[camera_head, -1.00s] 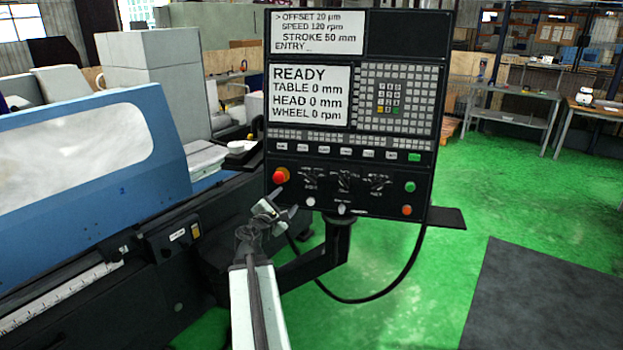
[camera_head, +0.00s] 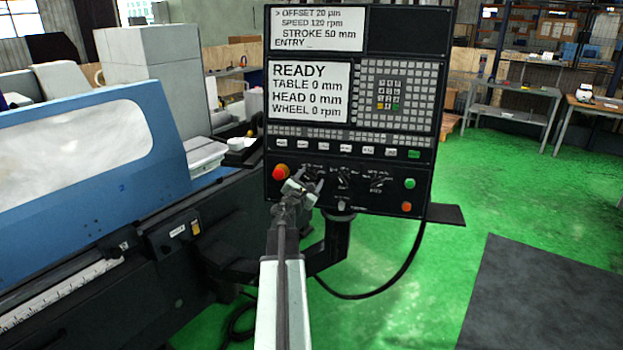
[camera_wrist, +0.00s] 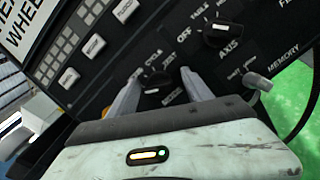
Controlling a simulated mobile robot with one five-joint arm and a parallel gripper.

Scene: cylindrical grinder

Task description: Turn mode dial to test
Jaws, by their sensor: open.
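The mode dial (camera_wrist: 155,80) is a dark knob on the black control panel, with CYCLE and what looks like TEST printed beside it in the wrist view. Which mark it points to I cannot make out. In the head view this dial (camera_head: 312,172) is the left one of three and is partly hidden by my gripper (camera_head: 304,187). In the wrist view my gripper (camera_wrist: 160,88) is open, with one finger on each side of the dial. I cannot tell whether the fingers touch it.
A second dial (camera_wrist: 222,38), marked OFF and AXIS, lies close to the right finger. A red stop button (camera_head: 280,173) sits just left of my gripper. A small silver switch (camera_wrist: 257,82) shows at the right. The READY screen (camera_head: 310,92) is above.

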